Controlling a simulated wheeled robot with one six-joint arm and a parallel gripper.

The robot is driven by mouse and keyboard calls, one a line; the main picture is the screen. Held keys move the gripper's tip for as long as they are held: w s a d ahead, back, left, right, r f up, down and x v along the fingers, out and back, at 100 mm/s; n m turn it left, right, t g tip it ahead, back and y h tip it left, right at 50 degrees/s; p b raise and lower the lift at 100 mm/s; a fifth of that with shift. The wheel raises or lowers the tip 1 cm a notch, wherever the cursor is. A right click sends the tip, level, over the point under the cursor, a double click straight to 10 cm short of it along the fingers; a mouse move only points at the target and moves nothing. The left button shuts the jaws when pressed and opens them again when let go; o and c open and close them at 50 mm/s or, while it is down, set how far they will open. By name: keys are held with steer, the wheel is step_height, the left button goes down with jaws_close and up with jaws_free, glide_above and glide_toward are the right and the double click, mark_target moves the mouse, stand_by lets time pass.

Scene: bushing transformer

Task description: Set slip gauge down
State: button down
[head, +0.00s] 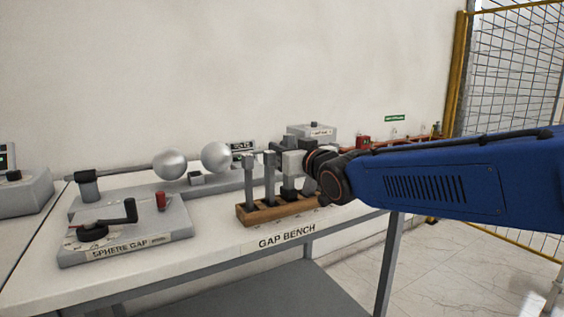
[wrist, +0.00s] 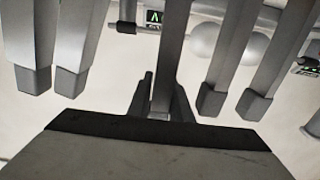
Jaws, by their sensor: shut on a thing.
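The slip gauge (wrist: 165,50) is a slim grey bar, held upright in the middle of the wrist view. My gripper (wrist: 161,95) is shut on it near one end, with a dark finger on each side. In the head view my gripper (head: 275,160) reaches in from the right, level with the tops of the bars on the wooden rack (head: 262,217). Similar grey bars with darker ends stand on both sides of the held gauge (wrist: 30,50). The held gauge's lower end is out of the wrist view; I cannot tell whether it touches the rack.
The sphere gap unit (head: 125,235), with two metal spheres (head: 216,156), stands left of the rack on the gap bench (head: 215,262). A grey box (head: 312,133) stands behind my gripper. Bench room is clear in front of the rack.

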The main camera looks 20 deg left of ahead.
steer(key=shift+f, duration=1.65)
steer(key=c, duration=1.6)
jaws_free()
steer(key=shift+f, duration=0.1)
steer(key=shift+s+d, duration=0.25)
steer(key=v, duration=1.1)
steer(key=shift+s+d, duration=0.1)
